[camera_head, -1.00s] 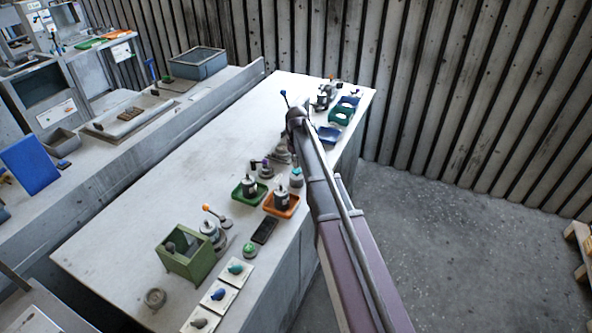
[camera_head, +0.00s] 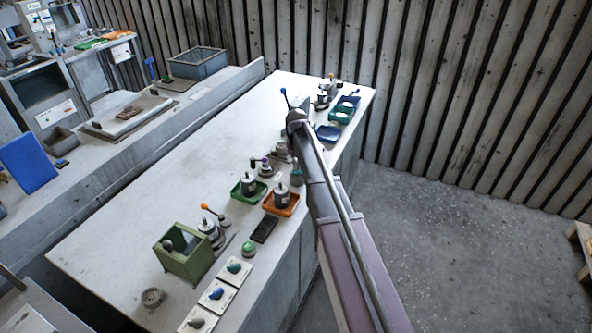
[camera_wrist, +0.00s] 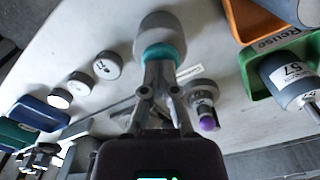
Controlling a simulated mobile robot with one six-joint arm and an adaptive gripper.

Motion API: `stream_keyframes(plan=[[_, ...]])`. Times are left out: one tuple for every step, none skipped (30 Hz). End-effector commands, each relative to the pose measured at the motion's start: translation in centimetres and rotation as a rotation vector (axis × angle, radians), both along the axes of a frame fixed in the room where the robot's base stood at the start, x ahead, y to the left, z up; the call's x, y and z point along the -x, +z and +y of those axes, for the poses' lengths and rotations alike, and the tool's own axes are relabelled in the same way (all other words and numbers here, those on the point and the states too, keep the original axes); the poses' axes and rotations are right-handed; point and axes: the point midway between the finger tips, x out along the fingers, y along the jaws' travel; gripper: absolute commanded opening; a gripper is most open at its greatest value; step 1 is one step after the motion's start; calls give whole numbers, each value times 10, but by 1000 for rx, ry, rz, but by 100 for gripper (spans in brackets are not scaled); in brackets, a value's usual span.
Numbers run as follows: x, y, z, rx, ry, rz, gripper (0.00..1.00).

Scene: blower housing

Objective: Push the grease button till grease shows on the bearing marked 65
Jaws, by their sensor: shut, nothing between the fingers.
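In the wrist view my gripper (camera_wrist: 160,68) is shut and empty. Its fingertips overlap the teal collar (camera_wrist: 160,55) of a round grey-topped device (camera_wrist: 160,27); I cannot tell whether they touch it. In the head view my arm hides the gripper, and the teal-collared device (camera_head: 295,177) shows beside the arm. Grey round pieces with dark marks lie left of the fingers, one of them nearest (camera_wrist: 107,65); the marks are too blurred to read. I cannot pick out the bearing marked 65, and no grease is visible.
A purple-tipped device (camera_wrist: 207,122) is close right of my fingers. The bench's left part (camera_head: 160,165) is clear.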

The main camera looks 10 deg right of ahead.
Motion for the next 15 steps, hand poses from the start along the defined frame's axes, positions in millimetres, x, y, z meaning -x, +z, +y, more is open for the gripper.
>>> stream_keyframes(plan=[[0, -3, 0, 0, 0, 0, 0], [0, -4, 0, 0, 0, 0, 0], [0, -5, 0, 0, 0, 0, 0], [0, -5, 0, 0, 0, 0, 0], [0, -4, 0, 0, 0, 0, 0], [0, -4, 0, 0, 0, 1, 0], [0, -4, 0, 0, 0, 1, 0], [0, -4, 0, 0, 0, 1, 0], [0, -3, 0, 0, 0, 1, 0], [0, -3, 0, 0, 0, 1, 0], [0, -2, 0, 0, 0, 1, 0], [0, -1, 0, 0, 0, 1, 0], [0, 0, 0, 0, 0, 1, 0], [0, 1, 0, 0, 0, 1, 0], [0, 3, 0, 0, 0, 1, 0]])
